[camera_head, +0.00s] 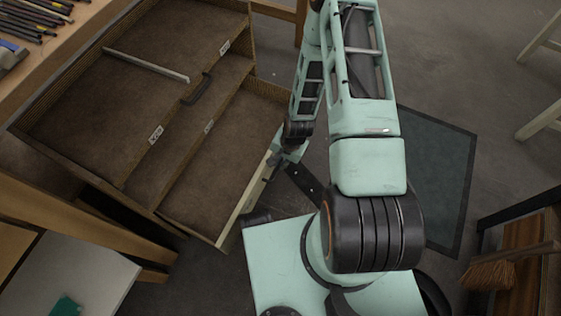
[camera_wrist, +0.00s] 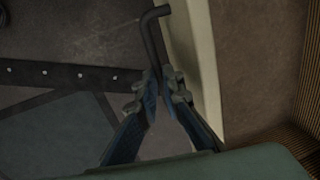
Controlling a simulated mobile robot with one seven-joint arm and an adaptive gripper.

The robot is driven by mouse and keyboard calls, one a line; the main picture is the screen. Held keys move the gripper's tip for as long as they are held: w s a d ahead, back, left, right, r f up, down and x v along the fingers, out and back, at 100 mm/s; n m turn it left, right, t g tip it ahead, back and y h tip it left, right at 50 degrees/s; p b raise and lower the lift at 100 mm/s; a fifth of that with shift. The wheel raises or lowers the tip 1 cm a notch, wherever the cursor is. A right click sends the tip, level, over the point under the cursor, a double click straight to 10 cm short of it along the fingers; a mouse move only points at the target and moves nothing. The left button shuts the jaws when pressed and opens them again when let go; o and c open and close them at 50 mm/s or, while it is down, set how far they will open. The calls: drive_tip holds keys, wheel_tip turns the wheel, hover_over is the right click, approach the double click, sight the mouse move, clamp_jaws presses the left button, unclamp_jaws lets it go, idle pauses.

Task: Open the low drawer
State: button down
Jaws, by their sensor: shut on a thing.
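The low drawer (camera_head: 243,205) is pulled out, with its brown inside showing and its pale front panel facing my base. In the wrist view the pale top edge of its front (camera_wrist: 203,65) runs beside my gripper. My gripper (camera_wrist: 160,78) is shut on the dark bent handle (camera_wrist: 153,38) of this drawer, with the bar passing between the fingertips. The handle's bent end sticks out past the fingers. In the head view my gripper is small and partly hidden by my arm, at the drawer's front.
Upper drawers (camera_head: 95,105) above also stand out, one with a dark handle (camera_head: 197,89). A workbench with tools (camera_head: 30,25) is at top left. A white-topped table (camera_head: 75,270) stands at lower left. A dark mat (camera_head: 435,175) and a broom (camera_head: 490,272) lie to the right.

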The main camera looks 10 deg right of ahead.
drive_tip(key=c, duration=2.3)
unclamp_jaws()
drive_tip(key=r, duration=0.4)
drive_tip(key=s+d+r, duration=0.1)
drive_tip(key=r, duration=0.6)
drive_tip(key=shift+s+d+r, duration=0.2)
drive_tip(key=shift+d+r, duration=0.2)
